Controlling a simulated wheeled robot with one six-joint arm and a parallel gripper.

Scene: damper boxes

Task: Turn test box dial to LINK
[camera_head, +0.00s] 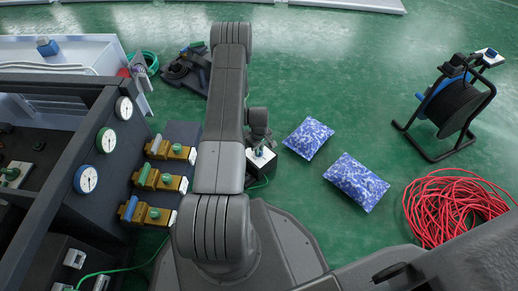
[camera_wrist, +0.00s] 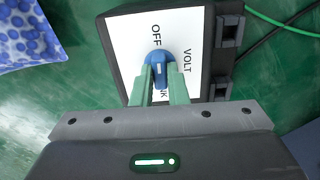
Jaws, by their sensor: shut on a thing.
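The test box (camera_wrist: 122,42) is a dark box with a white face, close below my gripper in the wrist view. OFF shows at the top of the face and VOLT at the right. The end of a third label, seemingly LINK, shows at the bottom, mostly hidden by the fingers. The blue dial (camera_wrist: 158,58) sits mid-face with a white mark running roughly up and down the picture; I cannot tell which label it points at. My gripper (camera_wrist: 160,76) has green fingers shut on the dial. In the head view the test box (camera_head: 261,160) stands on the floor under my gripper.
Two blue-white patterned bags (camera_head: 308,137) (camera_head: 356,182) lie right of the box. A red cable coil (camera_head: 456,210) and a black cable reel (camera_head: 455,105) are farther right. A panel with gauges (camera_head: 106,140) and brass valves (camera_head: 160,182) stands left. Green floor is open at the back.

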